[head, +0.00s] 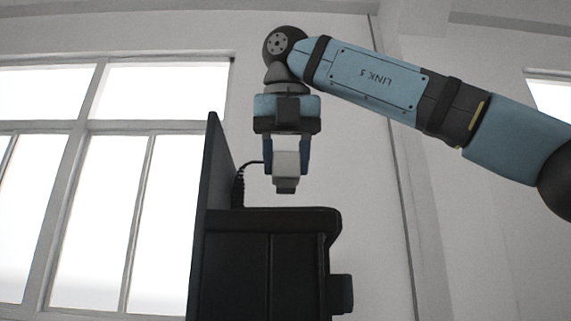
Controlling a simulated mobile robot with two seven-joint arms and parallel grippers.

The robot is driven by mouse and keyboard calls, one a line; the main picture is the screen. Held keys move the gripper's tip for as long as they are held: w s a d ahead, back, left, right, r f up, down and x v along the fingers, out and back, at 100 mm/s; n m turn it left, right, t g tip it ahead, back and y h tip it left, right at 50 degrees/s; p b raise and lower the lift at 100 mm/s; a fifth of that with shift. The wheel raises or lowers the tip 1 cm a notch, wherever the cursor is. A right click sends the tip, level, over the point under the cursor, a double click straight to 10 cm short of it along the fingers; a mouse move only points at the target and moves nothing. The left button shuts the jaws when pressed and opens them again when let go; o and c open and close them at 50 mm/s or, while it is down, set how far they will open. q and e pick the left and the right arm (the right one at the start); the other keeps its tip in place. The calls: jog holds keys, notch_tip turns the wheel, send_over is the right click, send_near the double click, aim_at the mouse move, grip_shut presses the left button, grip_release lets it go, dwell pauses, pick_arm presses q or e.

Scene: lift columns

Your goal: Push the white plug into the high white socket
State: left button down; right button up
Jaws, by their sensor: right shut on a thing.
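My right gripper (287,168) points downward from the end of my blue arm. Its two blue fingers are shut on the white plug (286,162). The plug has a darker lower end that points down, and a black coiled cord (239,185) runs from its left side. The plug hangs above the top of a black cabinet (270,265), with a gap visible between them. The high white socket cannot be made out from this low angle. My left gripper is not in view.
A tall dark panel (214,165) rises at the cabinet's left side, left of the plug and cord. A small dark block (341,294) sticks out on the cabinet's right. Windows (110,190) fill the left background. The space right of the gripper, below my arm, looks free.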

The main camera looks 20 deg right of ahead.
aim_at(287, 184)
jog(key=shift+s+a, duration=0.2)
jog(key=shift+s, duration=0.5)
jog(key=shift+s+a, duration=0.2)
jog(key=shift+s, duration=0.5)
jog(key=shift+p, duration=0.5)
dwell(1.1)
jog(key=shift+f+b, duration=1.75)
jog(key=shift+f, duration=0.55)
dwell(0.5)
dwell(0.4)
jog(key=o, duration=1.5)
